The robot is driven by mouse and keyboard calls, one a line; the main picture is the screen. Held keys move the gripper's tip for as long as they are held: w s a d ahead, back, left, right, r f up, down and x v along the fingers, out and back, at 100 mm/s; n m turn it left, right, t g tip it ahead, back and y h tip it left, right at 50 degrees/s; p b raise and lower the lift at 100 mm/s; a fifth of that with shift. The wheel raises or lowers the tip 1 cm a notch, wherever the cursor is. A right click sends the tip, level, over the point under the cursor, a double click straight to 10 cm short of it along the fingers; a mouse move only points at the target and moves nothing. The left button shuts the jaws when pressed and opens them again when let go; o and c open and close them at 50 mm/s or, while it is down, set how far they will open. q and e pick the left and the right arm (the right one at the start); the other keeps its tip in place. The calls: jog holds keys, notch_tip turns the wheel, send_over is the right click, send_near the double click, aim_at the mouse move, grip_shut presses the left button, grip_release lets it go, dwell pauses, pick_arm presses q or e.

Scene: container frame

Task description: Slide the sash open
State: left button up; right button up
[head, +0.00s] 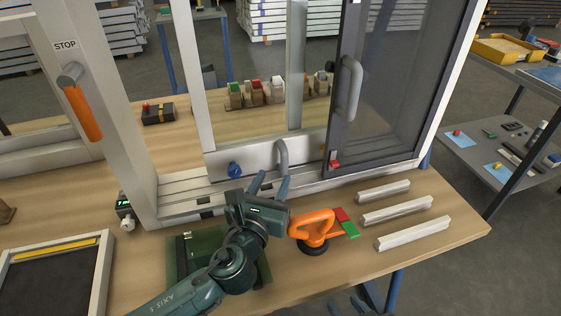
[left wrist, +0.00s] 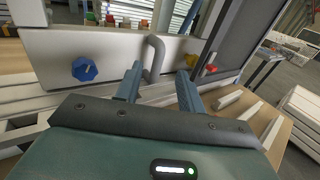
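The clear sliding sash has a pale bottom rail (head: 258,158) with a grey bent handle (head: 282,152) and a blue knob (head: 234,169). The handle (left wrist: 155,58) and knob (left wrist: 85,69) also show in the left wrist view. My left gripper (head: 269,184) is open in front of the rail. In the left wrist view, its fingers (left wrist: 159,88) stand apart with the handle ahead between them; contact is not clear. A dark framed panel (head: 390,90) with a tall grey handle (head: 350,88) stands to the right. Dark blue tips, probably my right gripper (head: 360,305), show at the bottom edge.
An orange suction lifter (head: 312,228) and red and green blocks (head: 345,222) lie right of my left arm. Several pale bars (head: 398,210) lie farther right. A red latch (head: 335,165) sits by the dark panel. A frame upright (head: 100,105) with an orange-gripped lever (head: 82,110) stands left.

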aim_at(284, 157)
pick_arm(q)
jog(key=x, duration=0.7)
jog(key=shift+f, duration=0.1)
jog(key=shift+c, duration=0.6)
grip_shut()
